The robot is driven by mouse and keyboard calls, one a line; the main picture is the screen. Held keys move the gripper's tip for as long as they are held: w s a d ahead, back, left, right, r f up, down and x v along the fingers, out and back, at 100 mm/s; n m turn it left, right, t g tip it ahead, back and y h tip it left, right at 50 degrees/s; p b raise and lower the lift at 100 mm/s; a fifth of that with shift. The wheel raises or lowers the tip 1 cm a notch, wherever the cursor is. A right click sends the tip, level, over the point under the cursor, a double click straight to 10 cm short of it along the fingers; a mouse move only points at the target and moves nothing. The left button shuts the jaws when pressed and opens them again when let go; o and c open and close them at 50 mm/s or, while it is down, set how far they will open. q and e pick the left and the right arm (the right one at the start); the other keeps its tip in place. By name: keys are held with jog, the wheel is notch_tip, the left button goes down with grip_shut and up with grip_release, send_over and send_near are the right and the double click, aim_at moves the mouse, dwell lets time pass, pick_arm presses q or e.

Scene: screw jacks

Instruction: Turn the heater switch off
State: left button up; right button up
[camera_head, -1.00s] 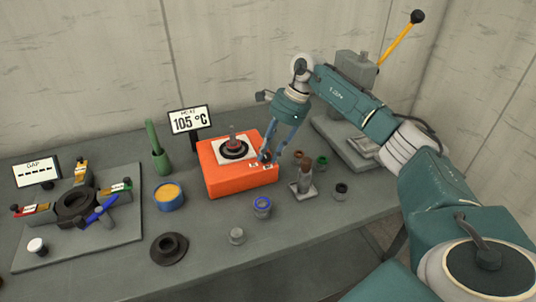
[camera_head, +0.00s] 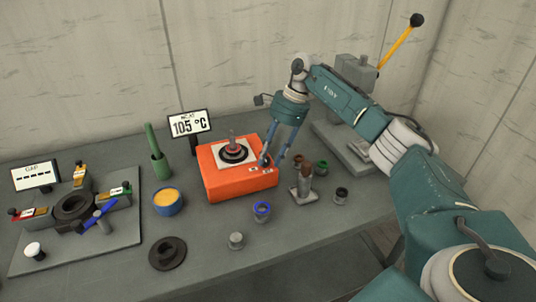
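The heater is an orange box (camera_head: 238,184) on the grey table, with a white plate and a dark round hot spot on top. Its switch (camera_head: 264,162) sits at the box's front right corner, between small labels, and is largely hidden by my fingers. My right gripper (camera_head: 271,160) reaches down from the upper right, with its blue fingertips at that corner. The fingers look spread apart, with the tips around or beside the switch; I cannot tell whether they touch it. A display (camera_head: 188,123) behind the heater reads 105 °C. My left gripper is not in view.
A blue cup of yellow stuff (camera_head: 168,199) and a green cylinder (camera_head: 156,150) stand left of the heater. A jack fixture (camera_head: 75,207) is at far left. Small rings and a stand (camera_head: 301,190) are to the right. A press (camera_head: 357,70) stands behind my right arm.

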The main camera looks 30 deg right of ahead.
jog(key=shift+d, duration=0.1)
jog(key=shift+r, duration=0.4)
jog(key=v, duration=1.1)
jog(key=shift+d, duration=0.3)
